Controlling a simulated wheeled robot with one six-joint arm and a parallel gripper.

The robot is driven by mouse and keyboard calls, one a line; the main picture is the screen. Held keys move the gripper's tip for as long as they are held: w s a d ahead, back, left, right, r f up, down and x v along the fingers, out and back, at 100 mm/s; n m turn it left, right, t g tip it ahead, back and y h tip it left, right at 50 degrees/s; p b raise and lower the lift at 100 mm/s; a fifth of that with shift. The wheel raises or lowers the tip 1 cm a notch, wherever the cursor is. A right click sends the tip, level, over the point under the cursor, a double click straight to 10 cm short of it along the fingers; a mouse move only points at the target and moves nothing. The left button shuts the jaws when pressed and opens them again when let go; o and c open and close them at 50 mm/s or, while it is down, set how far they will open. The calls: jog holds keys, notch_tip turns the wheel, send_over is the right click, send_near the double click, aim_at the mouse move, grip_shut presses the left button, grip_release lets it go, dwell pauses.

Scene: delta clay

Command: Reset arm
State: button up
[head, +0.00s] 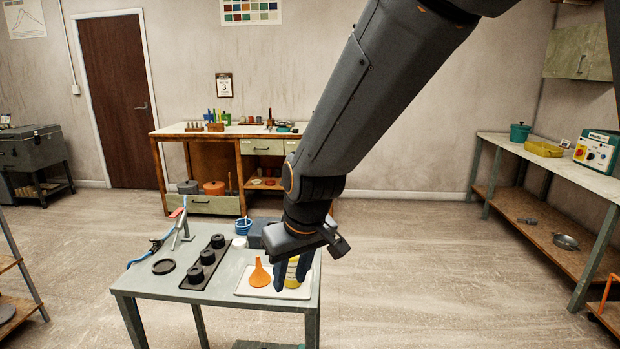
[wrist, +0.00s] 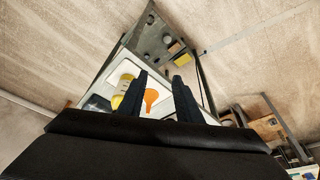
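My gripper (head: 292,277) is above the right end of the small grey work table (head: 140,283) in the head view, pointing down. In the wrist view my gripper (wrist: 160,80) has its two dark fingers spread apart with nothing held between them. A white tray (head: 243,286) lies below. On it is an orange funnel-shaped thing (head: 260,273), seen beyond the gap between the fingers in the wrist view (wrist: 151,97). A yellow-and-white container (wrist: 122,88) is left of the fingers there; in the head view the fingers partly hide it.
A dark rack with several black round pieces (head: 207,256) and a black disc (head: 163,267) are on the table. A blue cup (head: 243,226), a white lid-like piece (head: 239,242) and a stand (head: 180,228) are at its back. Open floor (head: 420,290) lies to the right.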

jog(key=s+d+f+m+g, duration=0.1)
jog(key=s+d+f+m, duration=0.1)
jog(key=s+d, duration=0.2)
jog(key=s+d+f+m+h, duration=0.1)
jog(key=s+d, duration=0.3)
jog(key=d, duration=0.7)
jog(key=s+d+f+m+g+h, duration=0.1)
jog(key=s+d+f+m, duration=0.1)
jog(key=d, duration=0.6)
jog(key=shift+s+d+f+m+g, duration=0.25)
jog(key=shift+s+m, duration=0.45)
jog(key=shift+s, duration=0.4)
